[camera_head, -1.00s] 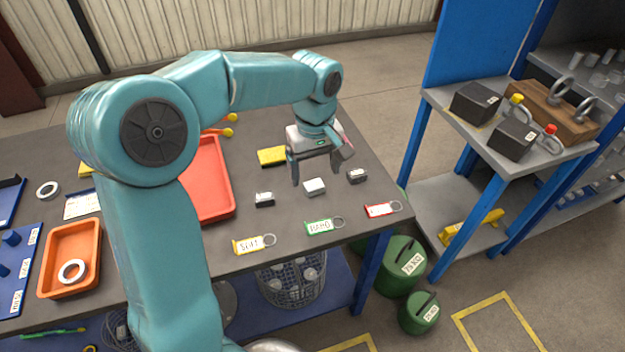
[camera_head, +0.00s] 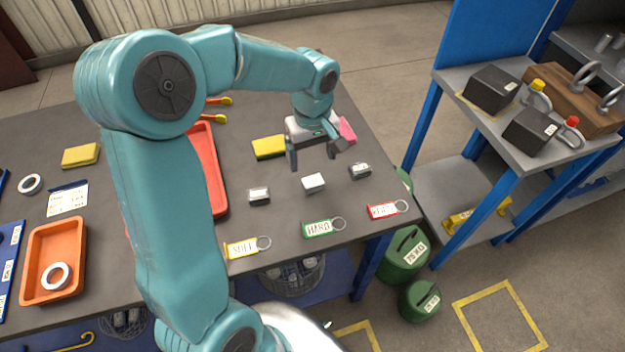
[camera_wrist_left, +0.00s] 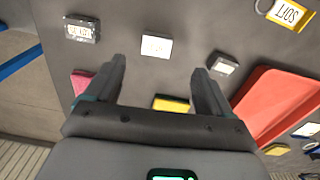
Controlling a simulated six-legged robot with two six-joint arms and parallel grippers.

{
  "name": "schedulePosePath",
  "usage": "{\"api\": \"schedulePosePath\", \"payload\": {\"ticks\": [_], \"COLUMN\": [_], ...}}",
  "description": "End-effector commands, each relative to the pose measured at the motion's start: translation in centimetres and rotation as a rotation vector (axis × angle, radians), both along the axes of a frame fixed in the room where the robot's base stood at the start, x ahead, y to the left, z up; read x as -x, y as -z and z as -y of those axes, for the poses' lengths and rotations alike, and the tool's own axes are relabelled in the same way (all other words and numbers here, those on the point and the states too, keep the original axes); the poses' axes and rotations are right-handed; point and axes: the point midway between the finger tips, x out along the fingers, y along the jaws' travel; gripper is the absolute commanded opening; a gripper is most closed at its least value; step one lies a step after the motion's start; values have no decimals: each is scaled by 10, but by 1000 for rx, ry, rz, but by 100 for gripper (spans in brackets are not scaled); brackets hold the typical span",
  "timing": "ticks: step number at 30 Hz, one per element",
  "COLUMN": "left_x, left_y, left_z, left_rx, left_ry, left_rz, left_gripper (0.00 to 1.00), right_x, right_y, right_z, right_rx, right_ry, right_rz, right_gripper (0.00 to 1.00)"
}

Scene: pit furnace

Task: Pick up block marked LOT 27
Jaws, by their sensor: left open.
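Three small blocks sit in a row on the dark grey table. The left block (camera_head: 259,196) is dark with a light top, the middle block (camera_head: 313,183) is white on top, and the right block (camera_head: 360,171) is dark with a light label. No LOT 27 marking is readable on any of them. In the left wrist view the middle block (camera_wrist_left: 157,46) lies just beyond the fingertips, between the left block (camera_wrist_left: 222,66) and the right block (camera_wrist_left: 82,30). My left gripper (camera_head: 312,161) is open and empty, above and just behind the middle block.
Yellow SOFT (camera_head: 243,248), green HARD (camera_head: 318,228) and red (camera_head: 384,211) tags lie along the front edge. A yellow sponge-like block (camera_head: 268,148) and pink piece (camera_head: 347,130) lie behind. A red tray (camera_head: 208,165) is left; a side bench (camera_head: 480,125) holds dark weights.

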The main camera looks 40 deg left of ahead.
Motion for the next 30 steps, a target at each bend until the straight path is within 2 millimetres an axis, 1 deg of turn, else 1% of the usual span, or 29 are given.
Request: {"api": "schedulePosePath", "payload": {"ticks": [1,3,6,11,16,18,22,28,29,30], "left_x": [1,1,-1,-3,-5,-6,-7,-7,-7,-8], "left_y": [13,26,38,49,75,86,96,97,97,97], "left_z": [1,1,1,0,-5,-5,-6,-6,-6,-6], "left_rx": [2,2,1,1,3,2,1,1,1,1], "left_ry": [1,1,0,0,-1,0,0,0,0,0], "left_rz": [-6,-5,-3,-2,-7,-5,-2,1,1,0], "left_gripper": [83,83,83,83,83,83,83,83,76,63], "right_x": [0,0,0,0,0,0,0,0,0,0], "right_y": [0,-1,-1,-2,-10,-10,-10,-10,-10,-10], "right_z": [0,0,0,0,0,0,0,0,0,0], "right_rx": [0,0,0,0,0,0,0,0,0,0], "right_ry": [-1,-1,-1,-1,-1,-1,-1,-1,-1,-1], "right_rz": [0,1,1,1,1,1,1,1,1,1], "right_gripper": [88,88,88,88,88,88,88,88,88,88]}}
